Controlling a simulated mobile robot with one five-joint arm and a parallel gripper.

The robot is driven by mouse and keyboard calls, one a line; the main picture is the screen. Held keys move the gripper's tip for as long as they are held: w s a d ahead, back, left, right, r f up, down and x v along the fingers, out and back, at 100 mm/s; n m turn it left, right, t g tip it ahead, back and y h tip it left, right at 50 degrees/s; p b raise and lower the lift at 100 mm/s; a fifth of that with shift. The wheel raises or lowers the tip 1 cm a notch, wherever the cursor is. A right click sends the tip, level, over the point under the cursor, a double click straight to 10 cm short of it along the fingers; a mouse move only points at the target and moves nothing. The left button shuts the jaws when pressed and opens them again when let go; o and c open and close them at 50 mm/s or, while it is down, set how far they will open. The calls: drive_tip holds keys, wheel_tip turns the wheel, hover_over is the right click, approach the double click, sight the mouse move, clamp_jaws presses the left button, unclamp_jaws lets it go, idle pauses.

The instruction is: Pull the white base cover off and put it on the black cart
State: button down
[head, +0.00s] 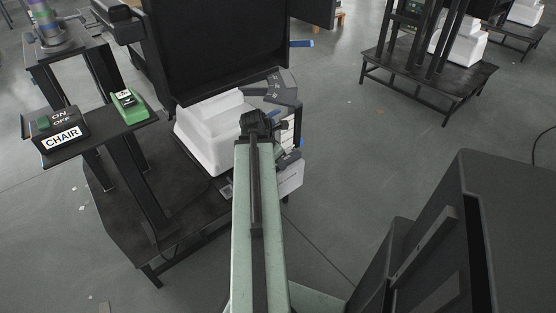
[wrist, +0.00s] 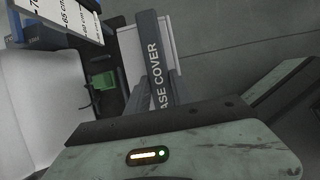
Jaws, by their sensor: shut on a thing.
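The base cover shows in the wrist view as a pale panel with a dark bar lettered "BASE COVER" (wrist: 155,75). A pale grey-white panel that looks like this cover (head: 290,180) shows in the head view, partly hidden by my arm. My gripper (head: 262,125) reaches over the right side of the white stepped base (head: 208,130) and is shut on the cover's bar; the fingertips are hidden. In the wrist view, the base's white side (wrist: 35,115) is at left, with a green part (wrist: 102,81) in a dark opening between it and the bar. I cannot tell for sure which black thing is the cart.
A large black boxy thing (head: 500,220) with a side bar stands at right. A low black platform (head: 160,220) carries the base. A stand holds an ON/OFF box marked CHAIR (head: 62,133) and a green device (head: 129,105). Grey floor (head: 350,170) is clear between.

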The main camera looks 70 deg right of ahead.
drive_tip(key=shift+r+p, duration=0.6)
drive_tip(key=shift+r, duration=0.05)
idle(0.3)
drive_tip(key=shift+r+p, duration=3.75)
wheel_tip(320, 180, up, 28)
drive_tip(key=p, duration=2.7)
drive_tip(key=shift+f+p, duration=0.2)
drive_tip(key=shift+p, duration=0.1)
